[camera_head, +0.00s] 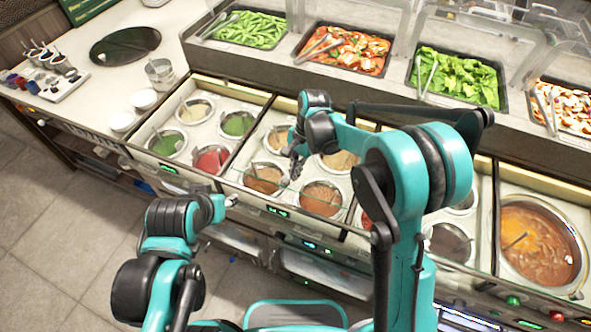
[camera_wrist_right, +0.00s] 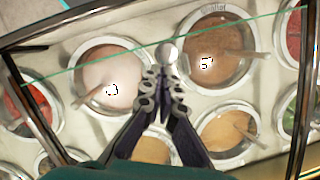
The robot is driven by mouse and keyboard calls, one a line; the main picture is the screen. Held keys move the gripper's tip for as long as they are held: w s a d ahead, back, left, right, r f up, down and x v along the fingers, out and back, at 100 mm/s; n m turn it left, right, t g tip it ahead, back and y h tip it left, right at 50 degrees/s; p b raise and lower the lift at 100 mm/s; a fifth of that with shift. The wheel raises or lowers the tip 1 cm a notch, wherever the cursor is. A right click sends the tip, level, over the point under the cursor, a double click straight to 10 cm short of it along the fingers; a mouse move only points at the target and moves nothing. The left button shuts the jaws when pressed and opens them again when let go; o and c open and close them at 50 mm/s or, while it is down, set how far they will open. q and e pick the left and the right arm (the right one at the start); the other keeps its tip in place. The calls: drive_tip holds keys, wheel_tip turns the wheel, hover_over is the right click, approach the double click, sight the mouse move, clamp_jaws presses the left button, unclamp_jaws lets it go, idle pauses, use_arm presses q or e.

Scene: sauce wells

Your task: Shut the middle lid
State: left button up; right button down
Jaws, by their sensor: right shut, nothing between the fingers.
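The middle sauce well unit (camera_head: 322,182) holds several round pans of brown and tan sauce. Its lid is clear and hard to make out; a thin green pane edge (camera_wrist_right: 60,66) crosses above the pans in the right wrist view, and I cannot tell the lid's angle. My right gripper (camera_head: 293,168) hangs over the middle unit among the pans. In the right wrist view its fingers (camera_wrist_right: 165,80) are together and empty, with a small pale round thing just beyond the tips. Contact with the lid cannot be told.
A left unit with green and red sauces (camera_head: 212,158) adjoins the middle one. A large soup pot (camera_head: 540,245) stands at the right. Salad trays with tongs, including a green-leaf tray (camera_head: 455,78), line the back. Floor (camera_head: 60,230) is clear at the left.

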drive_tip(key=shift+s, duration=0.1)
drive_tip(key=s, duration=0.1)
drive_tip(key=s+a, duration=0.1)
drive_tip(key=s, duration=0.1)
drive_tip(key=s+a, duration=0.1)
drive_tip(key=s, duration=0.1)
drive_tip(key=shift+w, duration=0.15)
wheel_tip(320, 180, up, 10)
drive_tip(key=p, duration=0.6)
hover_over(288, 186)
drive_tip(key=d, duration=0.2)
drive_tip(key=shift+d+f, duration=0.1)
drive_tip(key=shift+f, duration=0.1)
